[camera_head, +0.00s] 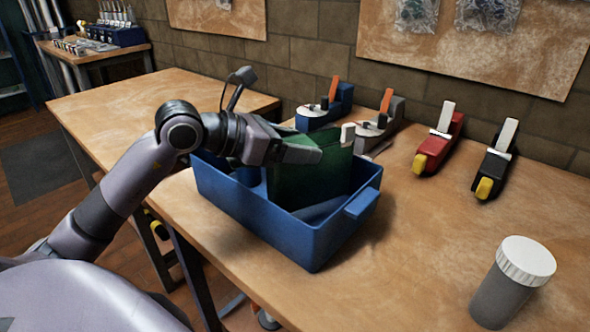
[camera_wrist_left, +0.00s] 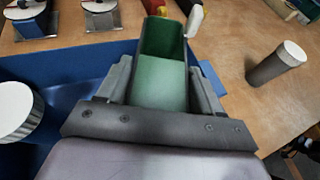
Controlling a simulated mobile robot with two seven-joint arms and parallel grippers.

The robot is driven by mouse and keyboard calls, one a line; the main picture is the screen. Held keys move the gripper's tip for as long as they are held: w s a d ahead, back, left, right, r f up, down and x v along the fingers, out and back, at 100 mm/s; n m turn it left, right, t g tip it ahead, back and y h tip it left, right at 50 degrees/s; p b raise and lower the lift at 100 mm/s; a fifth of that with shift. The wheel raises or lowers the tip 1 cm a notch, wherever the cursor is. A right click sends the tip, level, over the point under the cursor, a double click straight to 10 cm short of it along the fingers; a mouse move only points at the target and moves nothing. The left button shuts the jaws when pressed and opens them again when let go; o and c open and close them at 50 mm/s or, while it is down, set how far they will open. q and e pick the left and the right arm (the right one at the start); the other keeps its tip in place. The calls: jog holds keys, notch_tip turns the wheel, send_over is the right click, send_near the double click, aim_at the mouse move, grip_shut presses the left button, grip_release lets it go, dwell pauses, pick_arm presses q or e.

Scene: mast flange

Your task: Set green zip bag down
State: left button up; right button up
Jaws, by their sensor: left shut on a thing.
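The green zip bag (camera_head: 305,183) is upright inside the blue bin (camera_head: 290,240) on the workbench. Its lower part is inside the bin walls, and I cannot tell whether it touches the bin floor. My left gripper (camera_head: 333,146) reaches in from the left over the bin and is shut on the bag's upper part. In the left wrist view the green bag (camera_wrist_left: 163,82) sits between the two grey fingers of the left gripper (camera_wrist_left: 162,72). My right gripper is in neither view.
A grey jar with a white lid (camera_head: 512,283) stands at the bench's front right. Several tape dispensers, including a red one (camera_head: 438,143) and a black one (camera_head: 494,162), line the back by the wall. A white-lidded round container (camera_wrist_left: 14,110) shows left in the wrist view.

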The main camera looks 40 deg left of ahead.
aim_at(292, 166)
pick_arm(q)
jog(key=shift+f+b, duration=0.3)
jog(key=shift+f, duration=1.85)
jog(key=shift+f, duration=0.15)
jog(key=o, duration=1.5)
jog(key=shift+r, duration=0.2)
jog(key=shift+s+a, duration=0.15)
jog(key=shift+s, duration=0.05)
jog(key=b+v, duration=0.1)
jog(key=v, duration=1)
jog(key=shift+s, duration=0.2)
